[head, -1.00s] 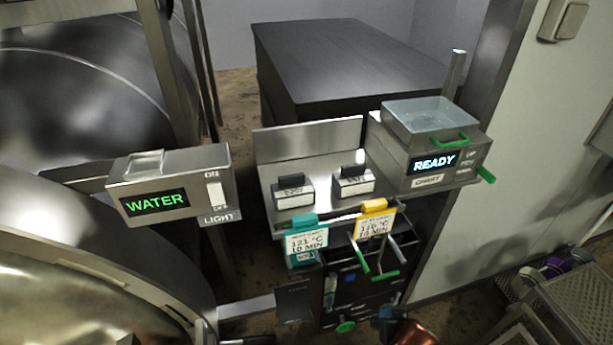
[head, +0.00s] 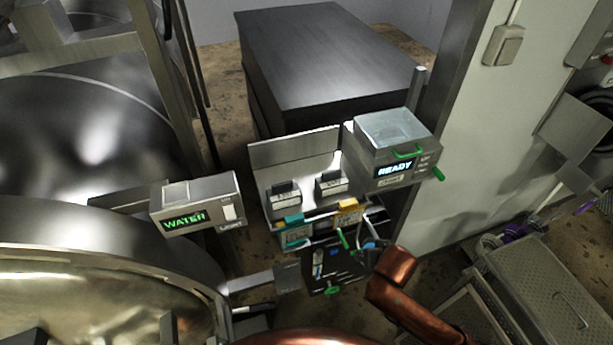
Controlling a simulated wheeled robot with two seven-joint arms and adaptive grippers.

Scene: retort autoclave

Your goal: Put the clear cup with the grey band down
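I cannot make out the clear cup with the grey band in the head view. My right arm comes in from the bottom right, copper coloured, and its small grey end with the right gripper (head: 369,251) is at the dark rack (head: 334,262) below the shelf. It overlaps the green-tipped handles there, and its fingers are too small and cluttered to read. Whether it holds anything cannot be told. My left gripper is not in view.
Two small labelled boxes stand on the steel shelf (head: 297,150). The WATER panel (head: 195,207) and large steel vessel (head: 75,150) are left. A perforated metal cart (head: 540,275) is right.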

